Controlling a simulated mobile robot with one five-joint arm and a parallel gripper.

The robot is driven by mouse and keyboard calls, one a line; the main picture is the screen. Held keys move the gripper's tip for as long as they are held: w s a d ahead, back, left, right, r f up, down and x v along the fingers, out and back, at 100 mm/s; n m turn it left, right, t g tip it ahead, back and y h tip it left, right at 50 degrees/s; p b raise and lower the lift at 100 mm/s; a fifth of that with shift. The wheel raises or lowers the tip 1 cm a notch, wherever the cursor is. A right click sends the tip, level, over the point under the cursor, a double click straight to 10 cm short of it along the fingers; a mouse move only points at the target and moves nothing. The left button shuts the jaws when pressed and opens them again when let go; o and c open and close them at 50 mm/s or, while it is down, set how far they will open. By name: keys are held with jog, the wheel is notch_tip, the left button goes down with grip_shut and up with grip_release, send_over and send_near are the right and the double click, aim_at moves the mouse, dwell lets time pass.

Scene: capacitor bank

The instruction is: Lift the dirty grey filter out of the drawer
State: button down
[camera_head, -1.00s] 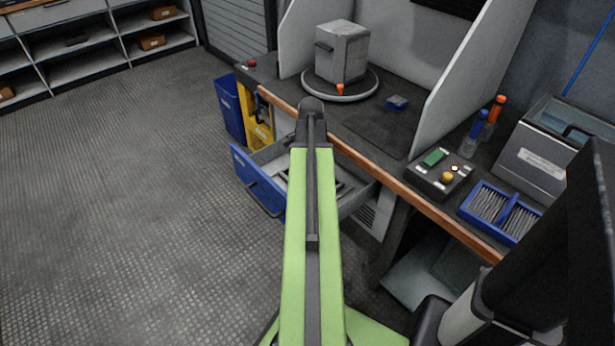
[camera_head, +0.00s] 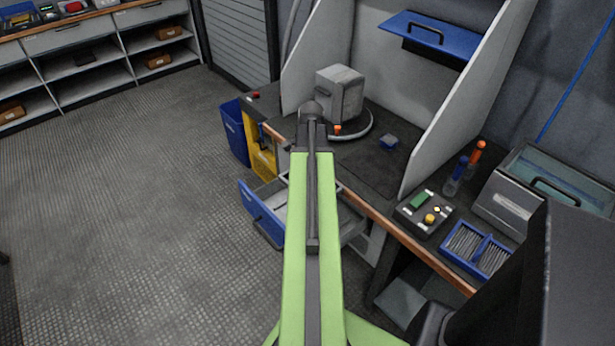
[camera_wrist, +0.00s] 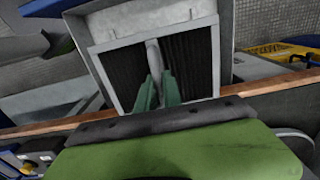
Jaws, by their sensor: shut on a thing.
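The filter (camera_wrist: 194,58) shows in the wrist view as a light grey frame with dark pleats and a grey bar handle (camera_wrist: 153,52) across its middle. My gripper (camera_wrist: 158,76) has its green fingers shut on this handle. Light grey drawer walls (camera_wrist: 75,35) show around the filter; I cannot tell how far it is above the drawer floor. In the head view the drawer (camera_head: 262,212) stands pulled out with its blue front to the left. My green arm hides the gripper and most of the filter there.
The wood-edged bench (camera_head: 375,215) runs close beside the drawer. On it stand a grey box (camera_head: 341,92), a control box (camera_head: 425,212) and a blue rack (camera_head: 477,250). A blue bin (camera_head: 233,130) and yellow item (camera_head: 258,155) stand beyond the drawer. The floor at left is clear.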

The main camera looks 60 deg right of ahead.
notch_tip(320, 180, up, 12)
jog(key=p, duration=1)
